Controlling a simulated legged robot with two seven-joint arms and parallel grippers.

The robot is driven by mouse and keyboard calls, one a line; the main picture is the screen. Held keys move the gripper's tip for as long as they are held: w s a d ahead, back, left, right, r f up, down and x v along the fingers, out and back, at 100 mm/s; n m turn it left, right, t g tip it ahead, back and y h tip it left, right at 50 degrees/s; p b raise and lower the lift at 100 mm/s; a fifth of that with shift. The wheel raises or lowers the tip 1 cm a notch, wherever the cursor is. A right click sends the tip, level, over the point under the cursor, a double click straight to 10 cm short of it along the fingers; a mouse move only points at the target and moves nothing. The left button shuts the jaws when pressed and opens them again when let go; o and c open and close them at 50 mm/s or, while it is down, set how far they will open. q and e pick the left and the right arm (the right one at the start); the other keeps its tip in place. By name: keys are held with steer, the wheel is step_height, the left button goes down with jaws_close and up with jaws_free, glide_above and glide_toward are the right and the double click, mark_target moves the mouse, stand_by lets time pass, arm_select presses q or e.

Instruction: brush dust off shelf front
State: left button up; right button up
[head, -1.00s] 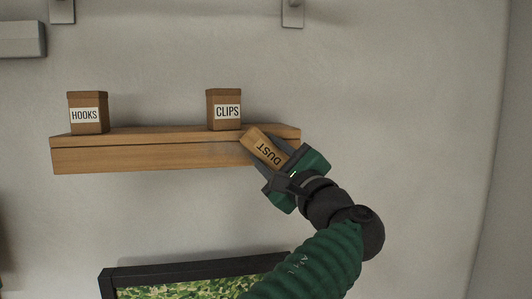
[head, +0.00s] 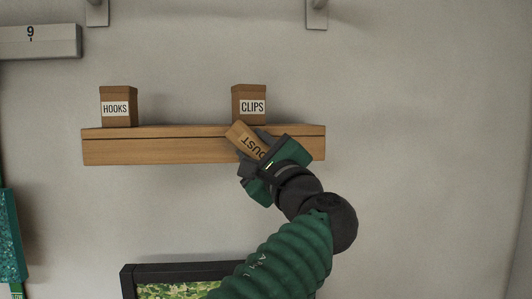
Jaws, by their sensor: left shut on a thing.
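A wooden shelf (head: 150,151) is fixed to the wall, with its flat front facing me. My left gripper (head: 254,152) is shut on a tan wooden block-like brush (head: 243,137) marked DUST. The brush lies tilted across the shelf front, right of the shelf's middle, its upper end near the top edge below the CLIPS box. Whether it touches the wood I cannot tell; bristles and dust do not show. My right gripper is not in view.
A HOOKS box (head: 118,107) stands upright on the shelf's left part and a CLIPS box (head: 249,105) right of its middle. A dark-framed picture (head: 170,273) is below. A grey box marked 9 (head: 40,42) is at upper left. The shelf front's left half is clear.

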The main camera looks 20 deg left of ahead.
arm_select(q)
steer(key=shift+s+a+f+b, duration=0.1)
steer(key=shift+s+a+b, duration=0.3)
steer(key=shift+a, duration=0.25)
steer(key=shift+s+a+f+b, duration=0.1)
steer(key=shift+s+a+b, duration=0.25)
steer(key=shift+a, duration=0.25)
steer(key=shift+s+a+r, duration=0.1)
steer(key=shift+s+a, duration=0.05)
steer(key=shift+a, duration=0.2)
steer(key=shift+s+a+b, duration=0.4)
steer(key=shift+a, duration=0.1)
steer(key=shift+s+a+b, duration=0.35)
steer(key=shift+s+a, duration=0.05)
steer(key=shift+a, duration=0.3)
steer(key=shift+s+a, duration=0.15)
steer(key=shift+a, duration=0.1)
